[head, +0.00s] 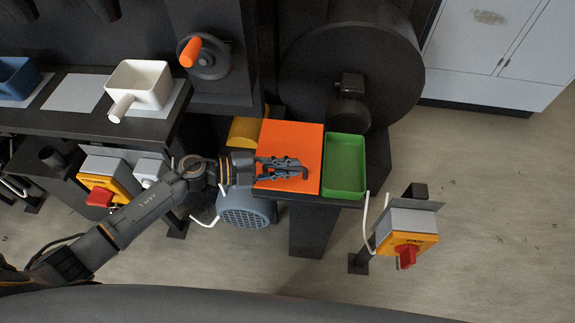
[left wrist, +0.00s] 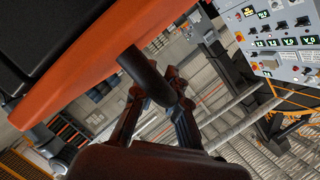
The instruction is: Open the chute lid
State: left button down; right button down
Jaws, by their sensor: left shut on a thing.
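The chute lid (head: 296,137) is a flat orange square near the middle of the head view. In the left wrist view its orange edge (left wrist: 75,85) runs diagonally across the upper left. My left gripper (head: 284,168) lies over the lid's lower part. In the left wrist view the gripper (left wrist: 160,95) has its fingers shut on a dark round handle (left wrist: 143,70) that sticks out from the orange panel. I cannot tell from these frames how far the lid is tilted. My right gripper is not in view.
A green tray (head: 344,166) sits right beside the lid. A yellow control box with a red switch (head: 406,255) stands at the lower right, another (head: 99,196) at the left. A crank wheel with an orange handle (head: 191,52) is above. A white scoop (head: 140,86) lies on the left bench.

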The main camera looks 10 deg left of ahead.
aim_at(290, 156)
pick_arm(q)
jog(key=r+p, duration=0.2)
jog(key=p, duration=0.1)
jog(key=w+r+n+p, duration=0.1)
jog(key=p, duration=0.1)
jog(key=r+n+g+p, duration=0.1)
jog(key=r+p, duration=0.1)
jog(key=p, duration=0.1)
jog(key=shift+w+r+y+p, duration=0.3)
jog(key=shift+w+p, duration=0.05)
jog(key=shift+w, duration=0.05)
jog(key=w+r+n+g+p, duration=0.1)
jog(key=w+r+n+p, duration=0.1)
jog(key=w+r+p, duration=0.2)
jog(key=shift+w+r+p, duration=0.2)
jog(key=shift+r+p, duration=0.2)
jog(key=shift+p, duration=0.3)
jog(key=c, duration=1.4)
grip_release()
jog(key=shift+f, duration=0.1)
jog(key=shift+o, duration=0.2)
jog(key=shift+a, duration=0.1)
jog(key=v, duration=1.2)
jog(key=shift+r, duration=0.2)
jog(key=shift+w, duration=0.1)
